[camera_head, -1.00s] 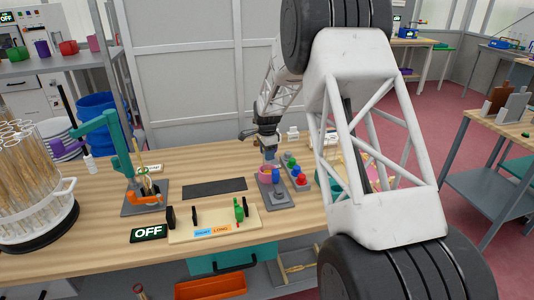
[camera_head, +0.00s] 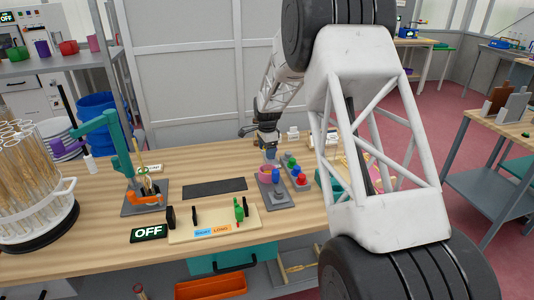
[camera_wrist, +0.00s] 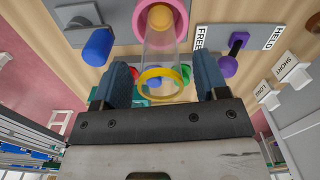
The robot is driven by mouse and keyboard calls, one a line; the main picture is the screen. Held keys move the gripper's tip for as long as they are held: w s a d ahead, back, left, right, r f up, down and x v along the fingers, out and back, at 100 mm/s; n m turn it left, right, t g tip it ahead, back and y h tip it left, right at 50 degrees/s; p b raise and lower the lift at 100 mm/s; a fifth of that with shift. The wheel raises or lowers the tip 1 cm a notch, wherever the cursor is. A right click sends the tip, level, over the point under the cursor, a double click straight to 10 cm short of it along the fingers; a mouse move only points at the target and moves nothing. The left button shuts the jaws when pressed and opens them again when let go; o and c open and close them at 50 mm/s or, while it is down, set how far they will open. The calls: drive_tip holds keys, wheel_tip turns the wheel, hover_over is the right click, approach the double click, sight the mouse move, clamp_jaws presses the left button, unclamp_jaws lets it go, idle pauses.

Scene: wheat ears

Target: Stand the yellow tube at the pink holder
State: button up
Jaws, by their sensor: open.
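In the wrist view a clear tube with a yellow rim (camera_wrist: 163,84) runs from between my fingers to the pink holder (camera_wrist: 176,20). Its far end sits within the pink ring, where a yellow-orange spot shows. It looks upright there, though how deep it is seated is not clear. My gripper (camera_wrist: 163,68) is open, with one blue finger on each side of the tube and a small gap on both sides. In the head view my gripper (camera_head: 268,152) is just above the pink holder (camera_head: 265,170); the tube cannot be made out there.
A blue knob (camera_wrist: 97,47) stands close beside the holder. A purple lever (camera_wrist: 231,55) sits on a plate marked FREE and HELD. In the head view, a rack of clear tubes (camera_head: 38,190) and a teal stand (camera_head: 118,145) are at the left. A dark mat (camera_head: 214,187) is bare.

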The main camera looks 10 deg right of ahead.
wheel_tip(320, 180, up, 11)
drive_tip(key=shift+f, duration=0.2)
idle(0.3)
drive_tip(key=shift+s, duration=0.1)
idle(0.6)
drive_tip(key=s+a+r+n, duration=0.1)
drive_tip(key=s+r+n, duration=0.3)
drive_tip(key=s, duration=0.6)
drive_tip(key=s+a+r+n+t, duration=0.1)
drive_tip(key=s+a+r, duration=0.1)
drive_tip(key=s+r, duration=0.5)
drive_tip(key=s+a+r+n, duration=0.1)
drive_tip(key=s+r+n, duration=0.2)
drive_tip(key=s, duration=0.9)
drive_tip(key=s+a+f+n, duration=0.1)
drive_tip(key=s+n, duration=0.3)
drive_tip(key=s, duration=1)
drive_tip(key=s+a+f+n+t, duration=0.1)
drive_tip(key=s+f+n, duration=0.2)
drive_tip(key=s, duration=1.2)
drive_tip(key=shift+s+a+f+n+t, duration=0.2)
drive_tip(key=shift+f+n+t, duration=0.15)
drive_tip(key=shift+n, duration=0.25)
